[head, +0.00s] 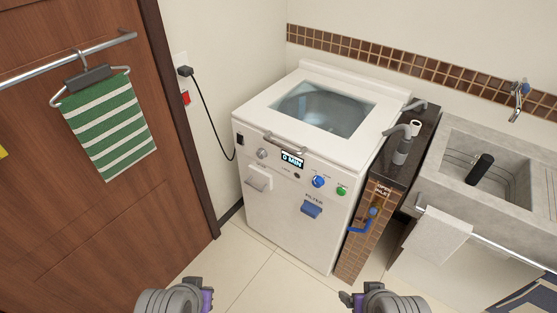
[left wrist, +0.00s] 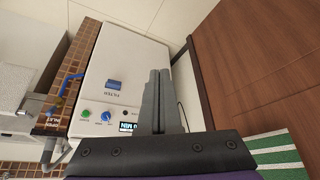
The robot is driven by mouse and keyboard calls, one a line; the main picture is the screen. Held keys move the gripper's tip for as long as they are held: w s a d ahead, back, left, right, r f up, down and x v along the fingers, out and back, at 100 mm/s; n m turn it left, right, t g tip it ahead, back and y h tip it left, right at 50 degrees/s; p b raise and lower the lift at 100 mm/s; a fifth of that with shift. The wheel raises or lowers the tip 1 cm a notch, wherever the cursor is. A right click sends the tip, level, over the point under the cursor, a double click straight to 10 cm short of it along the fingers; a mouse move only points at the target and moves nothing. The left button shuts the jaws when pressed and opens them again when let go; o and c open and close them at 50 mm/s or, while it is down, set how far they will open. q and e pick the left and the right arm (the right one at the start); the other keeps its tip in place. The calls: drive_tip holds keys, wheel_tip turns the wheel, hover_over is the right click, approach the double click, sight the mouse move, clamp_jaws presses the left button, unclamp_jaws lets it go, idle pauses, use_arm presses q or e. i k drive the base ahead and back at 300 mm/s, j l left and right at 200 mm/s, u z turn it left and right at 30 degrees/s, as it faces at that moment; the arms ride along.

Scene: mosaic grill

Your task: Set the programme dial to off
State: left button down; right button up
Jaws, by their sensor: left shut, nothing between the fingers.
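The white washing machine (head: 275,205) stands against the wall with its lid shut. Its front panel has a blue round dial (head: 318,181) and a silver knob (head: 262,153); their labels are too small to read, so I cannot tell which is the programme dial. The display (head: 292,159) reads "0 MIN". In the left wrist view, upside down, the blue dial (left wrist: 106,116) shows left of my left gripper (left wrist: 158,75), which is shut, empty and apart from the panel. My right arm's end is at the bottom of the head view; its fingertips are not clearly visible.
A green button (head: 341,191) and blue filter handle (head: 311,209) are on the machine's front. A tiled pillar with a blue valve lever (head: 360,227) and a concrete sink (head: 455,195) stand right. A wooden door with a striped towel (head: 108,130) is left. Floor in front is clear.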

sight(262, 153)
drive_tip(key=i+j+z, duration=0.25)
drive_tip(key=i, duration=0.25)
drive_tip(key=i+j+z, duration=0.2)
drive_tip(key=i+j, duration=0.2)
